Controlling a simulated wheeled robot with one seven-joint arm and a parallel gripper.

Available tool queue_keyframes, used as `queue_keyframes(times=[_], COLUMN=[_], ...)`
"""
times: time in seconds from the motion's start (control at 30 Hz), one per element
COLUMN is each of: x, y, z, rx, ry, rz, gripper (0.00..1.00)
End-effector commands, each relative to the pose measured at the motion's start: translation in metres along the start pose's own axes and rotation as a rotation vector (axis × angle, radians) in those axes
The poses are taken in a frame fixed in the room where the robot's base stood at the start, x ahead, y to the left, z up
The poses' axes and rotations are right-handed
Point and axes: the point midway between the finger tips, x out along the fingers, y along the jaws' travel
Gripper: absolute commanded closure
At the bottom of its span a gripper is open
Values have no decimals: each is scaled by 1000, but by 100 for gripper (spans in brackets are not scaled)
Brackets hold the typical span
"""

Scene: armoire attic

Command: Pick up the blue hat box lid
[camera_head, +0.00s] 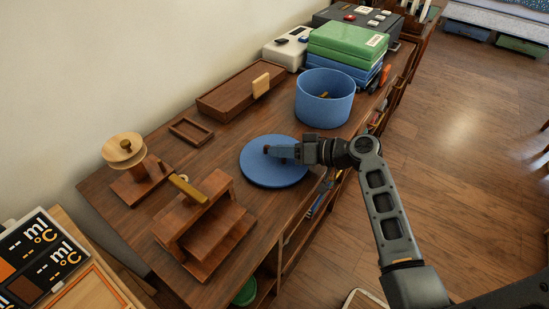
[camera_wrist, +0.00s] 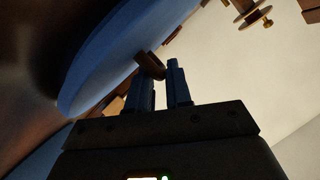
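The blue hat box lid (camera_head: 275,172) lies flat on the wooden bench top, a round disc with a small brown knob (camera_head: 266,149). In the wrist view the lid (camera_wrist: 95,60) fills the upper left, its knob (camera_wrist: 150,65) pointing toward the fingers. My gripper (camera_head: 282,151) reaches in from the right, low over the lid, with its fingertips at the knob. In the wrist view its two fingers (camera_wrist: 160,85) stand apart with the knob at their tips. Whether they press on it is unclear. The open blue hat box (camera_head: 325,110) stands behind the lid with something small inside.
A small frame (camera_head: 191,131) and a long wooden tray (camera_head: 235,97) lie at the back. Green and blue cases (camera_head: 348,42) are stacked beyond the box. Bare bench surrounds the lid's left side.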

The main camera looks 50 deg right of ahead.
Motion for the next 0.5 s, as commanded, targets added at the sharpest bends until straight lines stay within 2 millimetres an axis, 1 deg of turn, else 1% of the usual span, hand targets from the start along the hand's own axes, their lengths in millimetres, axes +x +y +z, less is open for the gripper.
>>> queue_keyframes(times=[0.03, 0.13, 0.5], x=[0, 0, -1], y=[0, 0, 0], z=[0, 0, -1], rx=[0, 0, -1], ry=[0, 0, 1], rz=[0, 0, 0], gripper=[90, 100, 100])
